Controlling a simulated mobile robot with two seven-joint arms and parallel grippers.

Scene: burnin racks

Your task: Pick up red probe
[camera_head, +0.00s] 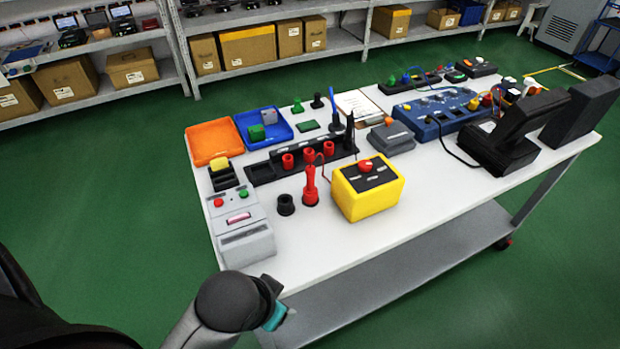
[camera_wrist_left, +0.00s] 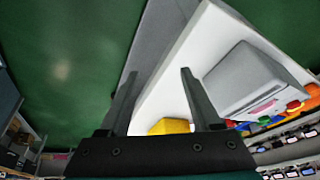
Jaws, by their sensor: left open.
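The red probe (camera_head: 311,186) stands upright on the white table, its base close to a small black cup (camera_head: 285,204). A thin red lead runs from near its top. It sits left of a yellow box (camera_head: 368,188) with a dark top and a red knob. My left gripper (camera_head: 272,290) is low at the table's near edge, in front of and well apart from the probe. In the left wrist view, its two fingers (camera_wrist_left: 160,95) are spread with nothing held between them. I cannot make out the probe in that view. My right gripper is not in view.
A grey device (camera_head: 240,228) with buttons lies near the left edge. Behind the probe is a black rack (camera_head: 300,160) with red pieces. Orange and blue trays (camera_head: 213,142) stand at the back left. A blue unit (camera_head: 437,112) is farther right. The near table strip is clear.

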